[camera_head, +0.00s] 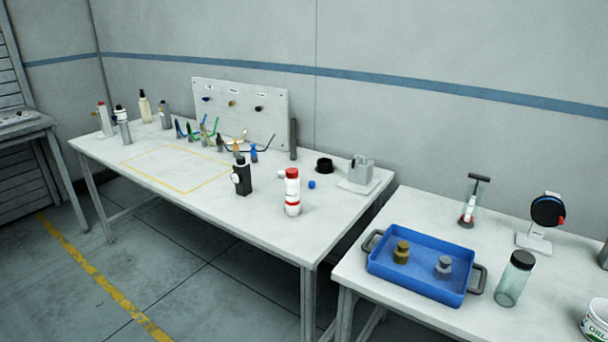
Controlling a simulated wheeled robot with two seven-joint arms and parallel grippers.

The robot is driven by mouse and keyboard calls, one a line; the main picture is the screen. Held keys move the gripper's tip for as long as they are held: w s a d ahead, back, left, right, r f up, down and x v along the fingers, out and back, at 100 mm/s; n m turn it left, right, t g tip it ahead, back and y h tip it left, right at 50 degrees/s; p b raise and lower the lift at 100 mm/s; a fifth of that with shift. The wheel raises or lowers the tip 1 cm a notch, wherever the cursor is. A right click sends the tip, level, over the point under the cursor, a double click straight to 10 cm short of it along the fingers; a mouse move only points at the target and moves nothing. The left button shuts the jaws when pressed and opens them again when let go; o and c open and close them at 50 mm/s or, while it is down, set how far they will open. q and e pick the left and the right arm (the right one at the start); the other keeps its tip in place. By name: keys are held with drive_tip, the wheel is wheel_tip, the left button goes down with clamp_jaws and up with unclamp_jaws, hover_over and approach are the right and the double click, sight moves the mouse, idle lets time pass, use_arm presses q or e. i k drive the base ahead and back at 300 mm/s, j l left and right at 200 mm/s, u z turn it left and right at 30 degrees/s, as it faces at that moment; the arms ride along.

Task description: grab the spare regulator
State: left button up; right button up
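No item in view carries a readable label marking it as the spare regulator. A black block with a round white gauge (242,177) stands upright near the front middle of the left table (235,213). A brass-coloured fitting (401,252) and a grey metal fitting (443,267) stand apart in a blue tray (385,271) on the right table (362,298); either could be a regulator, but they are too small to tell. Neither of my grippers is in view.
A red-and-white bottle (292,192) stands right of the black block. A pegboard (240,108) and several small coloured tools stand behind. A lidded jar (514,279) is right of the tray. The yellow-outlined area (165,168) is mostly clear. A narrow gap separates the tables.

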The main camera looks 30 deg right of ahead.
sight(242, 174)
drive_tip(key=z, duration=0.75)
drive_tip(key=i+j+z, duration=0.1)
drive_tip(key=z, duration=0.3)
drive_tip(key=i+j+z, duration=0.1)
drive_tip(key=j+z, duration=0.15)
drive_tip(key=z, duration=0.15)
drive_tip(key=i+j+z, duration=0.2)
drive_tip(key=j, duration=0.3)
drive_tip(key=j+z, duration=0.15)
drive_tip(key=j, duration=0.4)
drive_tip(key=i+j+z, duration=0.2)
drive_tip(key=j, duration=1.4)
